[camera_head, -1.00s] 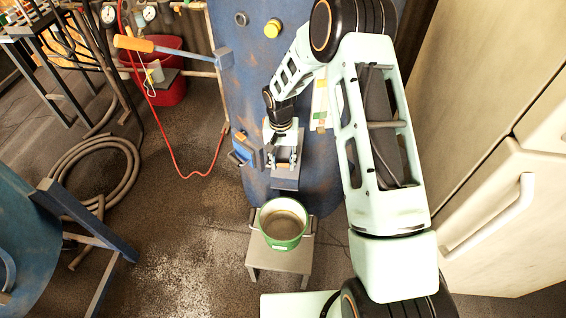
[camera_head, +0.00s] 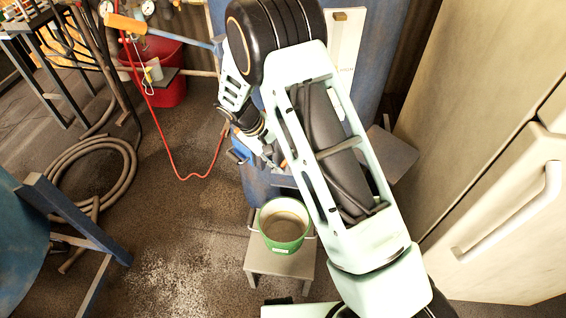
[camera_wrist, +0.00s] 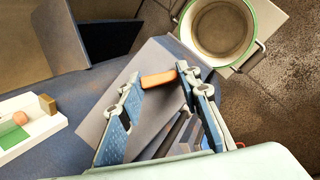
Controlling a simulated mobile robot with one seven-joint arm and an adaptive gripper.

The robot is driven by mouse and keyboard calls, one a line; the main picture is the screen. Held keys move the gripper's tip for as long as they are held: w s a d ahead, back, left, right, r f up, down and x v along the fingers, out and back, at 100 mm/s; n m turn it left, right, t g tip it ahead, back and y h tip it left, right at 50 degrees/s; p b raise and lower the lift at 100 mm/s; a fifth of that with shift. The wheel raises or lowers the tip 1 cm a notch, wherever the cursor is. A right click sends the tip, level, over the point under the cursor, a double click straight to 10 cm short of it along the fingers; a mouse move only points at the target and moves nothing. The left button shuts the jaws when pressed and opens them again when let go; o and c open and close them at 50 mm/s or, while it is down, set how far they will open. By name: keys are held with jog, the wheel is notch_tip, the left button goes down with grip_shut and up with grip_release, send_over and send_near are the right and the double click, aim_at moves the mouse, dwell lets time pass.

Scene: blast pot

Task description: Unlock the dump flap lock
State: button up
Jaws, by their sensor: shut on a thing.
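The orange lock handle (camera_wrist: 158,78) is a short bar in the wrist view, lying between my fingertips. My gripper (camera_wrist: 161,83) is shut on it, one blue-padded finger at each end. A flat grey plate (camera_wrist: 120,100), which looks like part of the dump flap, lies just behind the handle on the blue pot (camera_wrist: 70,98). In the head view my gripper (camera_head: 272,158) is at the pot's front, largely hidden by my arm. I cannot tell there how the lock sits.
A green-rimmed bucket (camera_head: 284,245) stands on a small grey stool (camera_head: 265,265) below the pot's front; the bucket also shows in the wrist view (camera_wrist: 242,55). A pale cabinet (camera_head: 500,210) stands at right. A coiled hose (camera_head: 65,165) and red bin (camera_head: 170,90) are at left.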

jog(key=n, duration=0.1)
jog(key=n+t+h+b, duration=0.1)
jog(key=n+b, duration=0.1)
jog(key=n, duration=0.1)
jog(key=shift+s+f+t, duration=0.25)
jog(key=shift+t, duration=0.05)
jog(key=shift+s+d+n+t+h+b, duration=0.1)
jog(key=shift+n+t+h+b, duration=0.45)
jog(key=shift+n+b, duration=0.65)
jog(key=shift+r+n, duration=0.1)
jog(key=shift+n, duration=0.2)
jog(key=o, duration=1.2)
jog(key=shift+c, duration=0.2)
jog(key=v, duration=1.2)
